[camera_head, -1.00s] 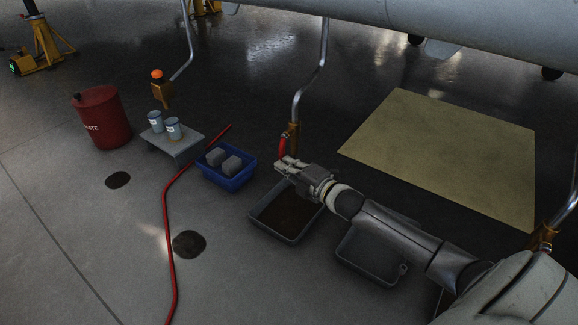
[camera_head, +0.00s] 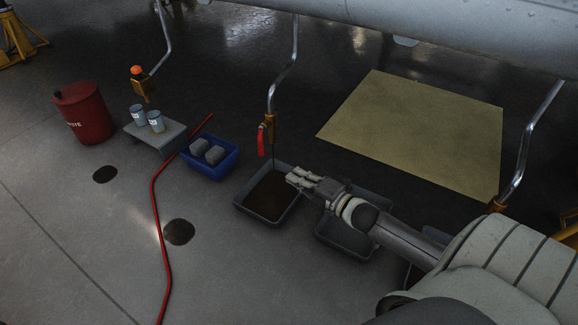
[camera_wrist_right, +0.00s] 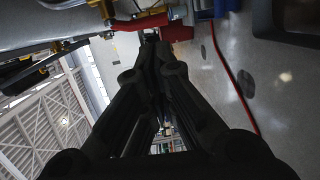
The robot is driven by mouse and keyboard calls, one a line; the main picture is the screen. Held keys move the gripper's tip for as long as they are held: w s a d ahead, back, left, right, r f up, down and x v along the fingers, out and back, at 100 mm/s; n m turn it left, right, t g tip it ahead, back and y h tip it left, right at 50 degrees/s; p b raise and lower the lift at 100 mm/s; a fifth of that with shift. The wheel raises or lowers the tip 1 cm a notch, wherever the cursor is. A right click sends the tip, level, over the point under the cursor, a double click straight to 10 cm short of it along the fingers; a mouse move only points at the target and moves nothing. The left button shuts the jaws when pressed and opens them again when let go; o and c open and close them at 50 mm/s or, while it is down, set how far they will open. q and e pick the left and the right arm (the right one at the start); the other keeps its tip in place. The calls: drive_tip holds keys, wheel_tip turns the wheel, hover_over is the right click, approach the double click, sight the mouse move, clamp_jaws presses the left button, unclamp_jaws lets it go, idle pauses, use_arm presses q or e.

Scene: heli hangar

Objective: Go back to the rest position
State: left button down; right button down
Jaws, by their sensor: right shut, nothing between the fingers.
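My right gripper (camera_head: 292,178) is shut and empty, over the right rim of a grey drain tray (camera_head: 240,208) that holds dark brown liquid. Just left of it hangs a brass valve (camera_head: 271,121) with a red handle (camera_head: 262,140), at the foot of a bent metal pipe; the handle points down. A thin dark line runs from the valve down toward the tray. In the right wrist view the fingers (camera_wrist_right: 149,36) are together at the top, and a red part (camera_wrist_right: 140,24) shows beside their tips. My left gripper is out of view.
A second grey tray (camera_head: 342,242) lies partly under my right arm. To the left are a blue bin (camera_head: 208,172) with grey blocks, a small stand (camera_head: 172,134) with two cans, a red waste drum (camera_head: 84,113) and a red hose (camera_head: 154,205). A tan mat (camera_head: 420,135) lies behind.

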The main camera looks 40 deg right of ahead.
drive_tip(key=shift+s+d, duration=0.1)
drive_tip(key=shift+s, duration=0.25)
